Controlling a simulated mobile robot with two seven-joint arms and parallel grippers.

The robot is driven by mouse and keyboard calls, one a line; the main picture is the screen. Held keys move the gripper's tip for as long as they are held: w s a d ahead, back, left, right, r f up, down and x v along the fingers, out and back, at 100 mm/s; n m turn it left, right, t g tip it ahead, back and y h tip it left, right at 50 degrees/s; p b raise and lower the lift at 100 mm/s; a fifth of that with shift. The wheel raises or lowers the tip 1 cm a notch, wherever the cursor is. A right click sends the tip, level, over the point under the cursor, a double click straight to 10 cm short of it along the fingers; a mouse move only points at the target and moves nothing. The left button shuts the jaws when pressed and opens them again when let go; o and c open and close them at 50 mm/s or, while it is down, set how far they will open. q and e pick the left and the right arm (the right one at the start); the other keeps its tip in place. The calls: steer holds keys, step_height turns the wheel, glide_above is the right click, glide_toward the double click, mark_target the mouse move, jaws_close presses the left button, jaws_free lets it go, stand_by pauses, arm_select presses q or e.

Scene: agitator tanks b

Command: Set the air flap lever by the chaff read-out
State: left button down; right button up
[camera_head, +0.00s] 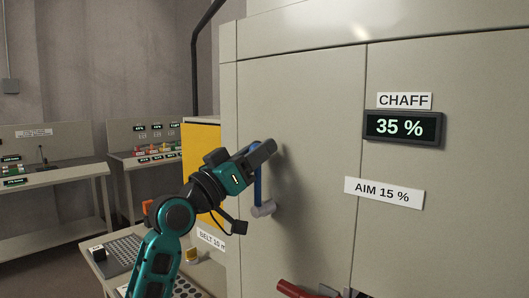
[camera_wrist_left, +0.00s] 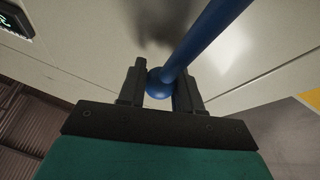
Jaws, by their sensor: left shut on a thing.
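The chaff read-out (camera_head: 402,128) on the grey cabinet shows 35 %. A label (camera_head: 384,193) below it reads AIM 15 %. The blue air flap lever (camera_head: 258,186) stands roughly upright on the cabinet front, above its grey pivot (camera_head: 263,209). My left gripper (camera_head: 264,152) is at the lever's top end and hides it in the head view. In the left wrist view, the lever's round blue knob (camera_wrist_left: 158,84) sits between the fingers of my left gripper, which is shut on it. My right gripper is not in view.
A red handle (camera_head: 296,290) juts out low on the cabinet. A yellow panel (camera_head: 201,160) and a label starting BELT (camera_head: 211,239) are left of it. Benches with small displays (camera_head: 155,157) stand at the back left.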

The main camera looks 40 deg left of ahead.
arm_select(q)
steer(key=c, duration=1.1)
jaws_free()
steer(key=shift+a, duration=0.15)
steer(key=b+v, duration=0.4)
steer(key=v, duration=0.9)
steer(key=shift+b, duration=0.35)
